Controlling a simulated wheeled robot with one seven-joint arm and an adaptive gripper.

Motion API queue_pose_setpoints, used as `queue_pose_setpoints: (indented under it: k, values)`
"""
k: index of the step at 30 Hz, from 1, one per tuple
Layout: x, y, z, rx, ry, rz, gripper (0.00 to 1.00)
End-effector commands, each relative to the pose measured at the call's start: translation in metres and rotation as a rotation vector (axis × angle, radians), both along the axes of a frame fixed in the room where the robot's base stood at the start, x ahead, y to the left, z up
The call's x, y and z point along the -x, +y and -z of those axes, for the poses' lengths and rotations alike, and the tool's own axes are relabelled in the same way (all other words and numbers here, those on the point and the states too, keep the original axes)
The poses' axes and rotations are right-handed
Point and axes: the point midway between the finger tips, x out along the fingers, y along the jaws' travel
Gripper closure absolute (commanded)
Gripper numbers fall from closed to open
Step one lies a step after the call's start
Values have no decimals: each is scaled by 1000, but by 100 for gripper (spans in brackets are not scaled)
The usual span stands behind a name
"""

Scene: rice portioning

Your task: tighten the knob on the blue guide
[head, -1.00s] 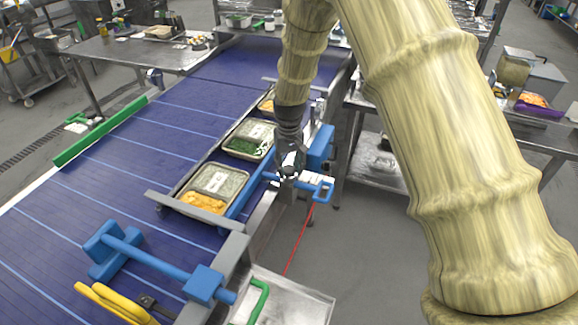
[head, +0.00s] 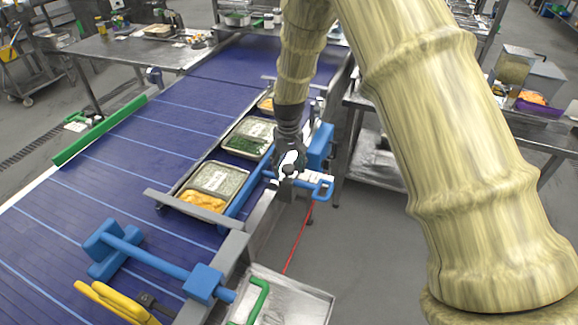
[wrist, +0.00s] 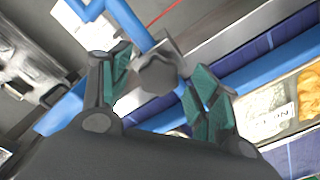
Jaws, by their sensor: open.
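The blue guide (head: 240,196) runs along the right edge of the conveyor, with a blue handle (head: 321,187) sticking out to the right. It also shows in the wrist view as a blue bar (wrist: 282,58), with the handle (wrist: 133,24) at the top. A dark grey knob (wrist: 160,74) sits on a metal bracket by the handle. My gripper (head: 289,168) is over the bracket at the conveyor edge. In the wrist view my gripper (wrist: 161,88) is open, with its green-padded fingers on either side of the knob. I cannot tell whether either pad touches it.
Food trays (head: 216,181) stand in line on the blue conveyor (head: 150,165), left of the guide. A second blue bar (head: 155,262) and yellow handles (head: 112,301) are at the near end. A steel table (head: 375,170) stands to the right.

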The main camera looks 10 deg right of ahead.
Motion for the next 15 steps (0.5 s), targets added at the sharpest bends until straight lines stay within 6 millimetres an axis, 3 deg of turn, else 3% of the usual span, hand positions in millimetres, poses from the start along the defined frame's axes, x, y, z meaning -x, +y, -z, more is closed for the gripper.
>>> queue_pose_setpoints:
  k: [5,15]
  values:
    - [-1,0,-14,0,-2,0,38]
    - [-1,0,-74,-1,-3,0,38]
